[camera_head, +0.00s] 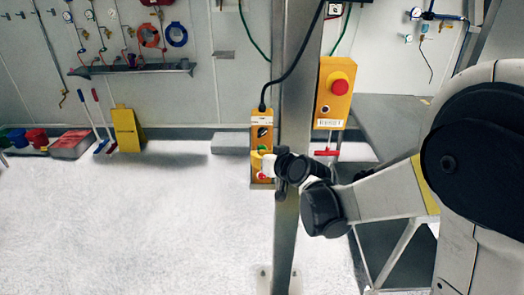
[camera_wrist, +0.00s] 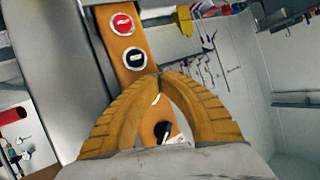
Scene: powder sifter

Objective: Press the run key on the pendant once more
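The pendant (camera_head: 262,117) is a narrow orange box on the metal post, with a cable at its top. In the head view it has a black selector knob (camera_head: 263,132), a small green key (camera_head: 263,149) and a red key (camera_head: 264,176). In the wrist view the pendant (camera_wrist: 133,42) shows the red key (camera_wrist: 122,25), a black key (camera_wrist: 133,58) and the selector (camera_wrist: 162,130). My gripper (camera_head: 257,160) is at the pendant's lower half. Its yellow fingertips (camera_wrist: 158,78) meet over the pendant, between black key and selector; the green key is not seen there. Contact cannot be told.
The metal post (camera_head: 288,225) stands beside the pendant. A larger yellow box (camera_head: 334,105) with a red mushroom button is to the right. Tools and bins (camera_head: 37,137) line the back wall. The pale floor (camera_head: 140,225) at left is clear.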

